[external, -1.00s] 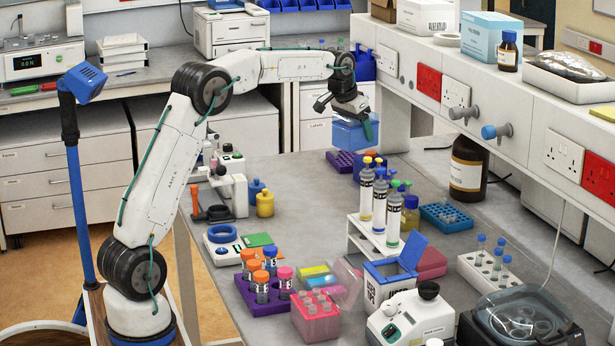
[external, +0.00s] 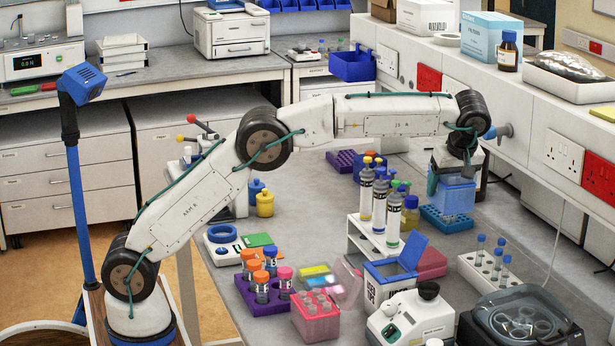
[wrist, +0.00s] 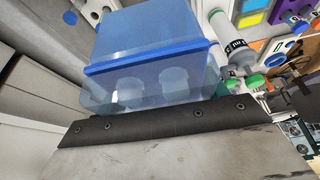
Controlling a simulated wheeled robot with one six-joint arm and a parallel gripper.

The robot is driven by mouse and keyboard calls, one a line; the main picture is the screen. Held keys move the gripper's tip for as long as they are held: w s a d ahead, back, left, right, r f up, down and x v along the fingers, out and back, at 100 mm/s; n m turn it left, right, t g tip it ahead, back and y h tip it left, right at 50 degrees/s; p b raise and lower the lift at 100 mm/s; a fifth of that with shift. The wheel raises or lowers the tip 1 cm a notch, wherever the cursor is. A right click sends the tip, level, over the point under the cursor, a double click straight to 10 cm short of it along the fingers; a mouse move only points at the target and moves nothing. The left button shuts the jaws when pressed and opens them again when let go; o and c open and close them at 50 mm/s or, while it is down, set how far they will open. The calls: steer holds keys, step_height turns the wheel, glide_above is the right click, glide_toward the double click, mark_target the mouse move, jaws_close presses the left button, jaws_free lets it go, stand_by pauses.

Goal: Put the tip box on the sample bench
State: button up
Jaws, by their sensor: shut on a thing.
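The tip box (external: 455,195) is a translucent blue box with a darker blue rim. My gripper (external: 453,180) is shut on it at the right side of the sample bench (external: 312,205). In the external view the box appears just above and behind a blue tube rack (external: 440,220). I cannot tell whether its underside touches anything. In the wrist view the tip box (wrist: 150,60) fills the upper middle, with pale round shapes inside, against a dark gripper bar (wrist: 165,122).
A white stand (external: 372,240) with several tall bottles is left of the held box. A dark brown bottle (external: 481,185) is partly hidden behind it. The shelf (external: 520,105) runs close on the right. The bench's middle left is clear.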

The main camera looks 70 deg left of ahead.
mark_target(458, 187)
steer(key=shift+n+g, duration=0.4)
steer(key=shift+n, duration=0.4)
steer(key=d, duration=0.1)
steer(key=s+d, duration=0.1)
steer(key=d, duration=0.3)
steer(key=shift+s+f, duration=0.25)
steer(key=shift+a+f, duration=0.1)
steer(key=shift+f, duration=11)
steer(key=o, duration=1.1)
steer(key=shift+f, duration=0.1)
steer(key=v, duration=1.2)
